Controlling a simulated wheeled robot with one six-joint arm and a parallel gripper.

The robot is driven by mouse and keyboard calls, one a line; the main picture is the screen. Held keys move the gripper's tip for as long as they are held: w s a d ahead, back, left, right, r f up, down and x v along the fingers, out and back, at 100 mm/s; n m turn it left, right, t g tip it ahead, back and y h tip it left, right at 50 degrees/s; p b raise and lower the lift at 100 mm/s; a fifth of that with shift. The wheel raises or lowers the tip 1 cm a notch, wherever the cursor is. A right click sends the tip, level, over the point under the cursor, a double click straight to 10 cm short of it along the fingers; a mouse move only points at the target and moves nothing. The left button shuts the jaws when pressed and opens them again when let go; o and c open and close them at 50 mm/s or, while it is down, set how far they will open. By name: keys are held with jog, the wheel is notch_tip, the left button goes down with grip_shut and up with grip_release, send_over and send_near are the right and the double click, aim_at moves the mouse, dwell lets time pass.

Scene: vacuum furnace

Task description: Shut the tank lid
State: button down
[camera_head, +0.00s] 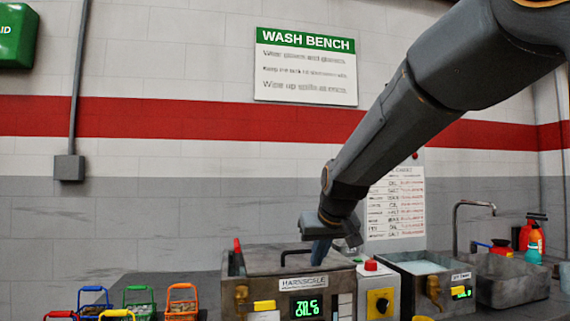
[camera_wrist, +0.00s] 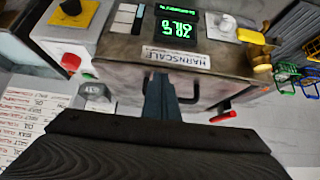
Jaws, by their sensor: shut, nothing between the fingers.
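The tank (camera_head: 290,289) is a worn metal box with a HARNSCALE label and a green display on its front; its front also shows in the wrist view (camera_wrist: 132,48). Its grey lid (camera_head: 268,262) lies flat or nearly flat across the top; I cannot tell whether it is fully seated. A dark bar handle (camera_wrist: 192,92) shows beside my fingers in the wrist view. My gripper (camera_head: 320,252) is shut and empty, pointing down at the lid's right part, close above or touching it. The fingers (camera_wrist: 159,100) hide part of the lid.
A second, open tank (camera_head: 425,268) with pale liquid stands to the right, then a sink (camera_head: 510,282) with a tap and bottles. Several coloured baskets (camera_head: 139,300) stand at left.

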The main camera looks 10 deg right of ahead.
notch_tip(320, 180, up, 4)
jog(key=r+p, duration=0.1)
jog(key=p, duration=0.3)
jog(key=s+f+b, duration=0.3)
jog(key=s+f, duration=0.1)
jog(key=s, duration=0.5)
jog(key=s+d+f+g+p, duration=0.1)
jog(key=s+f+g, duration=0.3)
jog(key=s+f, duration=0.7)
jog(key=s+d+f+m+g+p, duration=0.1)
jog(key=s+f+g, duration=0.3)
jog(key=s+f, duration=0.8)
notch_tip(320, 180, down, 2)
jog(key=shift+s+d+f+h+p, duration=0.1)
jog(key=shift+s+d+h+p, duration=0.05)
jog(key=shift+d+h+p, duration=0.2)
